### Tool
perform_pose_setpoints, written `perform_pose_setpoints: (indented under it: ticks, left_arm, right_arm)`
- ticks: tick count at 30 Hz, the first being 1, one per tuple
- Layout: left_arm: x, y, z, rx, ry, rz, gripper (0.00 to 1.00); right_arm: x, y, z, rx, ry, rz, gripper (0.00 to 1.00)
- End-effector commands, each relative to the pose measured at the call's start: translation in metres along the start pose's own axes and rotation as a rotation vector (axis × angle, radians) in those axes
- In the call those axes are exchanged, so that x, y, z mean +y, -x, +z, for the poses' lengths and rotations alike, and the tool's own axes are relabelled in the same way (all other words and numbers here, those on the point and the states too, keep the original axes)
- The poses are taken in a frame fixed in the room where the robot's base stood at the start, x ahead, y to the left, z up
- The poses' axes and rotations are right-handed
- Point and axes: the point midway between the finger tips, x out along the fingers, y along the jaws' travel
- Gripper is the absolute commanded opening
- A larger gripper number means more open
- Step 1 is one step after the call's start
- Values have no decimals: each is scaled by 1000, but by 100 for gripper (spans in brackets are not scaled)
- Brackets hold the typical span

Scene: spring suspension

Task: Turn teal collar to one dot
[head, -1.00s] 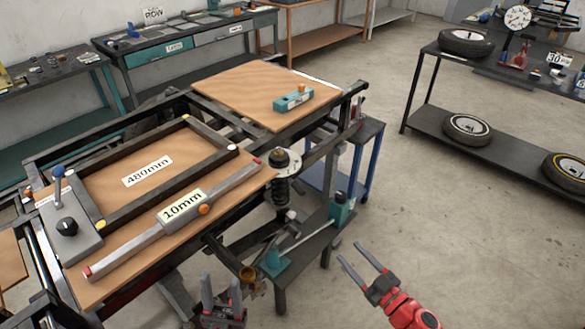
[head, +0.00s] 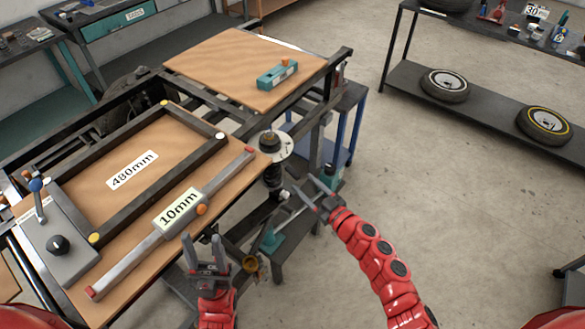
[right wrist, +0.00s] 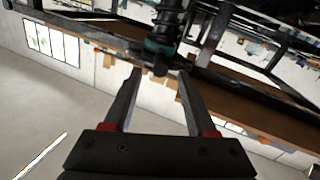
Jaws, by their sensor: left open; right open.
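The dark coil spring unit (head: 273,178) hangs at the frame's right corner, under a pale round plate (head: 278,146) with small dark marks. In the right wrist view a teal collar (right wrist: 158,48) sits at the lower end of the spring (right wrist: 170,22). The collar's dots cannot be made out. My right gripper (head: 300,180) is open, just right of the spring; in the wrist view its fingers (right wrist: 155,85) point at the collar, apart from it. My left gripper (head: 202,242) is open and empty, in front of the bench near the grey bar.
A grey bar with a 10mm label (head: 177,208) and a dark frame with a 480mm label (head: 132,170) lie on the wooden top. A teal block (head: 277,75) lies on the back board. A brass-coloured cup (head: 251,264) is below the spring.

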Motion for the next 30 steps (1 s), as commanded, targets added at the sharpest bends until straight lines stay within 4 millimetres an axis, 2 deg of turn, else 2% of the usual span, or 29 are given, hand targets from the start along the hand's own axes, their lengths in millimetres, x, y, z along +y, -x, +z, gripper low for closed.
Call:
perform_pose_setpoints:
  ticks: [1,6,11,16,24,26,30]
  left_arm:
    - [0,-6,-1,0,0,0,50]
    - [-1,-11,-2,0,0,0,50]
    - [-1,-13,-2,0,0,0,50]
    - [-1,-14,-2,0,0,0,50]
    - [-1,-14,-2,0,0,0,50]
    - [-1,-14,-2,0,0,0,50]
    - [-1,-14,-2,0,0,0,50]
  right_arm:
    - [0,-13,-6,5,-1,-2,57]
    - [0,-42,-4,3,-1,1,57]
    - [1,-58,-2,3,0,2,57]
    - [0,-66,0,0,1,-1,57]
    - [-1,-66,0,-1,1,-1,57]
    - [0,-66,0,0,1,-1,48]
    - [0,-66,0,0,1,0,23]
